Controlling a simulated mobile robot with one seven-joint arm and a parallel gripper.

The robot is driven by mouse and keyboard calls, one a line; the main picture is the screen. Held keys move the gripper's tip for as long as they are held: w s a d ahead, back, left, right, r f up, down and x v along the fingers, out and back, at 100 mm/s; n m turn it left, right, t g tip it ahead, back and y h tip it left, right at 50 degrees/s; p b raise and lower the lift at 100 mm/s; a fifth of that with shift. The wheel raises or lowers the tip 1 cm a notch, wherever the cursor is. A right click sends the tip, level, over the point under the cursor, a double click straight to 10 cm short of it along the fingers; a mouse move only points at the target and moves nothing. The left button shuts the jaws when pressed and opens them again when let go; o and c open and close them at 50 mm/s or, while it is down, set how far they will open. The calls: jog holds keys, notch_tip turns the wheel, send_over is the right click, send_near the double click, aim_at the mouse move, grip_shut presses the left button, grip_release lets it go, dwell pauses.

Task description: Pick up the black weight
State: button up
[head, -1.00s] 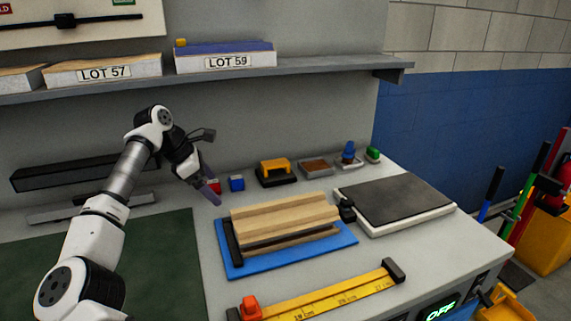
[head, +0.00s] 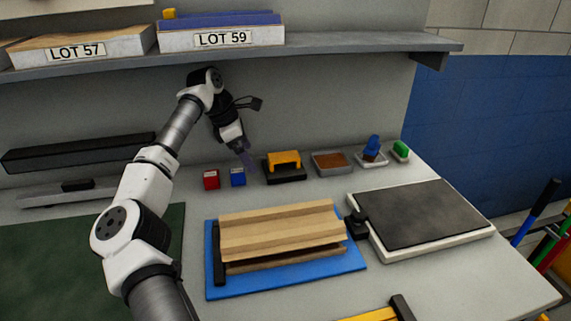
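A black block with a yellow handle (head: 284,174) stands upright at the back of the bench, and looks like the black weight. My gripper (head: 246,160) points down from the upper left, with purplish see-through fingers. Its tips are just left of the black weight and close above or behind the small blue block (head: 238,178). The fingers overlap in this view, so their opening is hard to tell. I see nothing held in them.
A red block (head: 211,180) sits left of the blue one. Trays (head: 332,172) stand to the right. In front are wooden strips (head: 283,232) on a blue board (head: 222,291) and a dark-topped plate (head: 420,214). A shelf (head: 340,43) hangs above.

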aim_at(284, 155)
jog(key=d, duration=0.2)
jog(key=w+d+p, duration=0.1)
jog(key=d, duration=0.5)
jog(key=shift+w+d+p, duration=0.25)
jog(key=shift+w+p, duration=0.1)
jog(key=shift+p, duration=0.05)
jog(key=shift+p+x, duration=0.5)
jog(key=shift+x, duration=2.05)
jog(key=c, duration=1.6)
jog(key=shift+w+r, duration=0.1)
jog(key=shift+r, duration=0.05)
jog(key=shift+c, duration=0.8)
jog(key=shift+r, duration=0.1)
